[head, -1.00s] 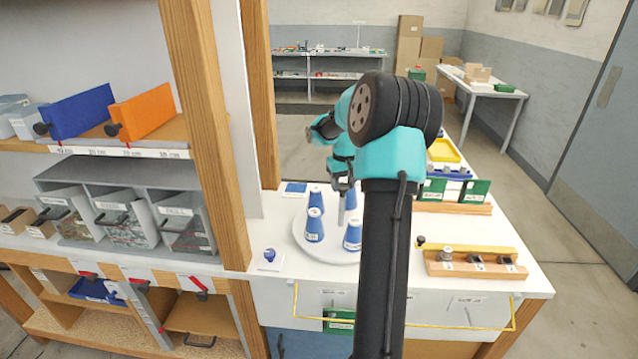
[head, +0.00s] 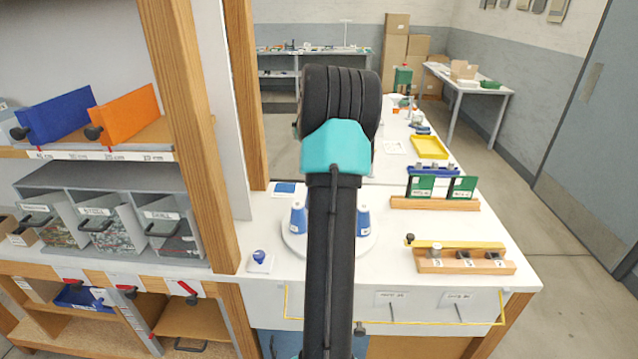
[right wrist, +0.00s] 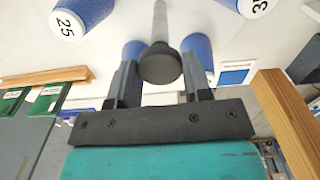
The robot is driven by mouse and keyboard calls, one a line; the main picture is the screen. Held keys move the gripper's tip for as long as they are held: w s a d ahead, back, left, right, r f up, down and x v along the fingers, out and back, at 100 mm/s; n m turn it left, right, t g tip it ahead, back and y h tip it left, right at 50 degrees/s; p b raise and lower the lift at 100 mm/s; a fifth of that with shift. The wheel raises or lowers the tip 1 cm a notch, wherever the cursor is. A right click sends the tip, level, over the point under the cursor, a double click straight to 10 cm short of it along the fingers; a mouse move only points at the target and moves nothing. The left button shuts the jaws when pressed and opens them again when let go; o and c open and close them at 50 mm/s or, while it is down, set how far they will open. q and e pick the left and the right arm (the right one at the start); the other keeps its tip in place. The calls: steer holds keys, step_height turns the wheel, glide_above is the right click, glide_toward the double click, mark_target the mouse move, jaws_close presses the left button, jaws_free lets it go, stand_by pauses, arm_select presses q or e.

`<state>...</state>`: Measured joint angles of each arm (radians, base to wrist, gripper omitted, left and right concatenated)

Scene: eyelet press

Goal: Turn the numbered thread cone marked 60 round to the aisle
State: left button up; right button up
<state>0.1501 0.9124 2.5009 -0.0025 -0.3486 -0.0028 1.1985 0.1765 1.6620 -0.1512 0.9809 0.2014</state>
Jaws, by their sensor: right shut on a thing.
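A white turntable (head: 289,240) on the bench carries several blue thread cones. In the head view, one cone (head: 298,218) shows left of my arm and one (head: 363,220) right of it. In the right wrist view, one cone (right wrist: 85,12) reads 25, and another (right wrist: 250,7) has a partly cut-off number. I cannot read a 60 on any cone. My right gripper (right wrist: 160,78) is shut on the dark knob (right wrist: 160,64) of the turntable's grey post, with two more cones behind the fingers. In the head view my arm hides this gripper. My left gripper is not in view.
A wooden post (head: 188,130) and shelving with bins stand left. A small white stand with a blue knob (head: 260,258) sits left of the turntable. Green cards in a wooden rack (head: 435,203) and a wooden block with fittings (head: 465,262) lie right.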

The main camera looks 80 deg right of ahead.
stand_by(0.4)
steer(key=o, duration=1.3)
steer(key=shift+r, duration=0.15)
step_height(320, 180, up, 17)
steer(key=shift+r, duration=0.1)
